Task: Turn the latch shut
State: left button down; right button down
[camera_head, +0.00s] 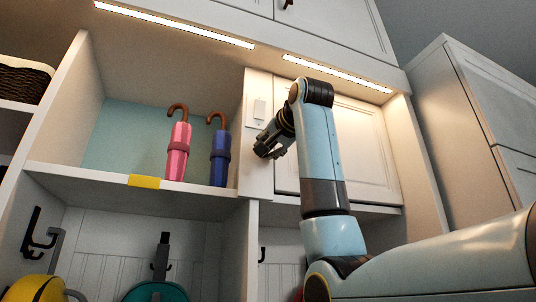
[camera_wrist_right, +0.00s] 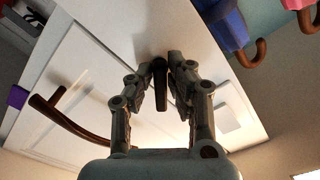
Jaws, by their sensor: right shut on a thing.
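The latch (camera_wrist_right: 161,86) shows in the right wrist view as a small dark bar between my right gripper's fingers. My right gripper (camera_wrist_right: 162,72) is shut on it, with one finger on each side. In the head view, my right gripper (camera_head: 264,150) is at the left edge of the closed white cabinet door (camera_head: 355,150), against the frame beside it. The latch itself is hidden behind the gripper there. In the wrist view, the white panelled door (camera_wrist_right: 75,85) bears a long brown handle (camera_wrist_right: 70,122). My left gripper is in neither view.
A pink umbrella (camera_head: 178,150) and a blue umbrella (camera_head: 219,160) stand on the open shelf (camera_head: 90,177) just left of the gripper. A white plate (camera_head: 259,110) is on the frame above the gripper. Hooks and bags are below.

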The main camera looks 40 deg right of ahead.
jog(key=shift+f+m+b, duration=0.15)
jog(key=shift+m+b, duration=2.2)
jog(key=shift+m, duration=2.75)
jog(key=c, duration=1.3)
grip_release()
jog(key=shift+d, duration=0.1)
jog(key=v, duration=1.2)
jog(key=shift+s, duration=0.1)
